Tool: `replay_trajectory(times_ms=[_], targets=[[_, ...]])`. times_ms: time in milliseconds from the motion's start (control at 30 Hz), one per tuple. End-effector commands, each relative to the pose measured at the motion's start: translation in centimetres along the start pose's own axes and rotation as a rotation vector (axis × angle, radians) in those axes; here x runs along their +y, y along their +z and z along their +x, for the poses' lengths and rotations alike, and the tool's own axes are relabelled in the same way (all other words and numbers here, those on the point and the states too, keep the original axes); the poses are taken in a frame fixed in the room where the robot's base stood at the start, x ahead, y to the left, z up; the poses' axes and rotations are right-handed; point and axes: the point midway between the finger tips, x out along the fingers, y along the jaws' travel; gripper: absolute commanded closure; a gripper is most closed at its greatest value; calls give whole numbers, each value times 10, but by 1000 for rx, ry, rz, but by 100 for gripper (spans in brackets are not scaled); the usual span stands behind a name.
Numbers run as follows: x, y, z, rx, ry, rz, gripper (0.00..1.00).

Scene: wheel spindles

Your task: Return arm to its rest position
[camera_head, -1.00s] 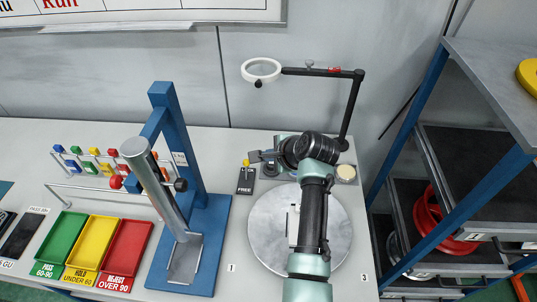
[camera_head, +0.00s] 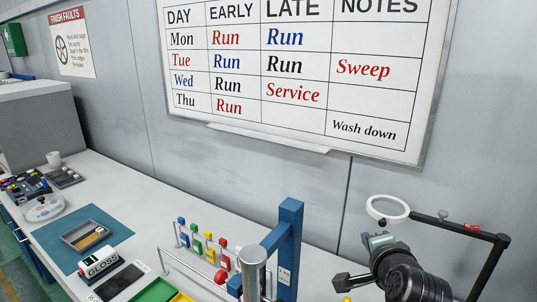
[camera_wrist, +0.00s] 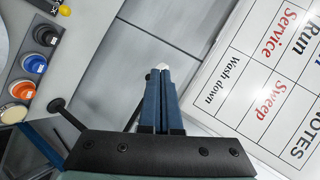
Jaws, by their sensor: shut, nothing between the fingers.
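My arm (camera_head: 405,280) shows at the lower right of the head view, with only its dark wrist end in the picture. The rest of my arm is below the frame.
A ring magnifier (camera_head: 388,210) on a black jointed arm stands close beside my wrist. A blue stand (camera_head: 290,240) with a grey cylinder (camera_head: 252,270) is to the left. A whiteboard (camera_head: 300,85) hangs on the wall.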

Motion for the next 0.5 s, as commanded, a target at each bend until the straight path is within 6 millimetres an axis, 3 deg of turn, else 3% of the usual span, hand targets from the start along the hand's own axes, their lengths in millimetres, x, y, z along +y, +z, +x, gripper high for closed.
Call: replay_trajectory(times_ms=[33, 200, 267, 400, 500], targets=[[-37, 8, -15, 44, -93, -128, 100], [-143, 31, -88, 233, -364, -497, 100], [-174, 42, -120, 310, -453, -608, 100], [-231, 69, -207, 517, -646, -824, 100], [-256, 85, -271, 674, -759, -935, 100]])
